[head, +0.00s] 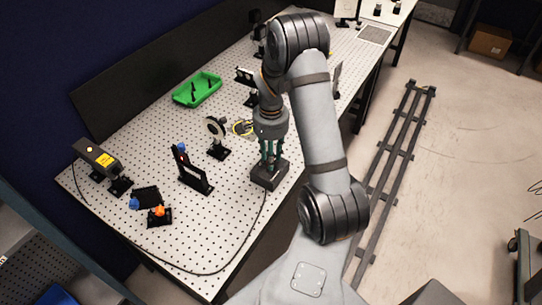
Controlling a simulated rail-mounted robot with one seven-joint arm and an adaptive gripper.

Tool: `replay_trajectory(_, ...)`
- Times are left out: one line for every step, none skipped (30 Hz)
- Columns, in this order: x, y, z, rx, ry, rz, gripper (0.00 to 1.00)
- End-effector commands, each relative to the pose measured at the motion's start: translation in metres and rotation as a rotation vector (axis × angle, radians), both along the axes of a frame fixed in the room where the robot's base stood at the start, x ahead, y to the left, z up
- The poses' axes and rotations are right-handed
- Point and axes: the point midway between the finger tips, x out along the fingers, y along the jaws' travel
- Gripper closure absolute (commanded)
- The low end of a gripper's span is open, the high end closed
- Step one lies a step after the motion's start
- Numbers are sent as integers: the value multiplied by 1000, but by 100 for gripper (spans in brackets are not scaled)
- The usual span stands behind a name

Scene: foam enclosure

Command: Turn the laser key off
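A small black box (266,181) sits near the right edge of the perforated table, with a black cable running from it. I take it to be the laser's key box; the key itself cannot be made out. My gripper (270,162) points down right over the top of this box, its fingers hiding part of it. Whether the fingers touch the box or hold a key is too small to tell. The laser (100,158), a dark housing with a yellow label, stands at the table's left end.
On the perforated table (215,235) stand a black mount with a blue knob (192,172), a round optic mount (217,138), and small parts with blue and orange knobs (158,213). A green tray (197,89) lies farther back. The table's front-left surface is mostly clear, crossed by the cable.

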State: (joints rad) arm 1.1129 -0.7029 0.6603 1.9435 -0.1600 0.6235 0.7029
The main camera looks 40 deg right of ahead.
Motion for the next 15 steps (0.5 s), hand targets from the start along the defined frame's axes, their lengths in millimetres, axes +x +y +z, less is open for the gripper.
replay_trajectory(0,0,0,0,0,0,76)
replay_trajectory(0,0,0,0,0,0,78)
replay_trajectory(0,0,0,0,0,0,80)
replay_trajectory(0,0,0,0,0,0,82)
replay_trajectory(0,0,0,0,0,0,84)
replay_trajectory(0,0,0,0,0,0,86)
replay_trajectory(0,0,0,0,0,0,88)
replay_trajectory(0,0,0,0,0,0,89)
replay_trajectory(0,0,0,0,0,0,92)
replay_trajectory(0,0,0,0,0,0,94)
replay_trajectory(0,0,0,0,0,0,95)
replay_trajectory(0,0,0,0,0,0,98)
replay_trajectory(0,0,0,0,0,0,99)
replay_trajectory(0,0,0,0,0,0,100)
replay_trajectory(0,0,0,0,0,0,100)
